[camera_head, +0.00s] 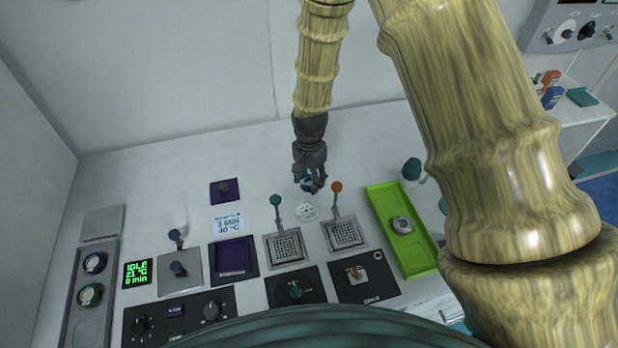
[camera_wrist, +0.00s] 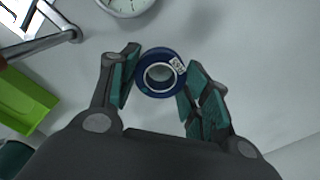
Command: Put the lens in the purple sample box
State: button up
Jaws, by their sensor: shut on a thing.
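My gripper (camera_head: 310,188) is above the white table, behind the two grid plates. In the wrist view my gripper (camera_wrist: 158,88) has its fingers on both sides of a blue ring-shaped piece with a clear centre and a small white label, which looks like the lens (camera_wrist: 148,89). It is held between the fingertips; in the head view the lens (camera_head: 306,185) is partly hidden by them. A purple square box (camera_head: 232,253) in a dark frame is front-left of my gripper. I cannot tell surely which is the sample box.
A white round dial (camera_head: 306,211) lies just in front of my gripper. Two grid plates (camera_head: 285,247) (camera_head: 346,234) have upright levers with teal and orange knobs. A green tray (camera_head: 418,257) holding a metal ring stands right. Control panels (camera_head: 180,318) line the front.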

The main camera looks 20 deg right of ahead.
jog(key=shift+f, duration=0.35)
jog(key=shift+f, duration=0.15)
jog(key=o, duration=1)
